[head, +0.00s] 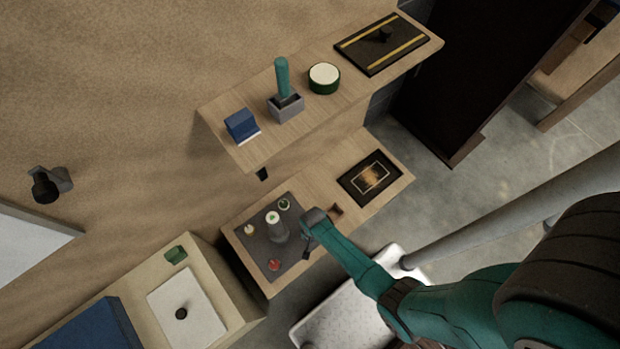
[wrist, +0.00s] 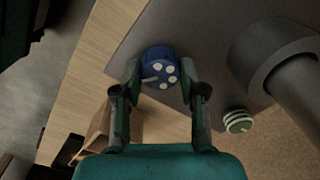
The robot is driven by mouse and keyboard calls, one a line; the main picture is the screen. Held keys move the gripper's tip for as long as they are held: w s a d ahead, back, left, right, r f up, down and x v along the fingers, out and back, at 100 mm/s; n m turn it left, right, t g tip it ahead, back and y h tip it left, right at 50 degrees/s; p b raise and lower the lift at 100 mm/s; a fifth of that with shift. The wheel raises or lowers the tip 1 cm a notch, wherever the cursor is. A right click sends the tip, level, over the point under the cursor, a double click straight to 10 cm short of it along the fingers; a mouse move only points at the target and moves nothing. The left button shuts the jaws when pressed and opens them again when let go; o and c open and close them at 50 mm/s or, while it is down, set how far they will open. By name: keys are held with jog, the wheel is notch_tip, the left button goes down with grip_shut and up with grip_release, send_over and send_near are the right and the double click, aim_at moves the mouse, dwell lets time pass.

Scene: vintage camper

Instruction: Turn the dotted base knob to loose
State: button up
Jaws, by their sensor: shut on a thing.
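The dotted base knob (wrist: 160,66) is blue, with several white dots on its face and a pale pointer line towards the left in the wrist view. It sits on a dark grey mat (wrist: 205,40). My gripper (wrist: 161,72) has one finger on each side of the knob and is shut on it. In the head view my gripper (head: 306,246) is at the right edge of the mat (head: 255,254), and the blue knob is hidden there. A grey cylinder (wrist: 285,65) stands on the mat to the right, apart from my fingers.
A green-and-white striped knob (wrist: 238,121) is close to my right finger. A red knob (head: 274,264) and a pale knob (head: 249,229) are also on the mat. A brown block (head: 336,211) and a dark framed panel (head: 370,178) lie to the right. A shelf (head: 235,140) overhangs behind.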

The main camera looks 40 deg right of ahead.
jog(key=n, duration=1.2)
jog(key=shift+n+g, duration=0.3)
jog(key=shift+n, duration=0.1)
jog(key=n, duration=0.6)
jog(key=shift+w, duration=0.1)
jog(key=n, duration=0.6)
jog(key=shift+n, duration=0.4)
jog(key=o, duration=1.2)
jog(key=shift+c, duration=0.2)
notch_tip(320, 180, up, 12)
jog(key=shift+w, duration=0.3)
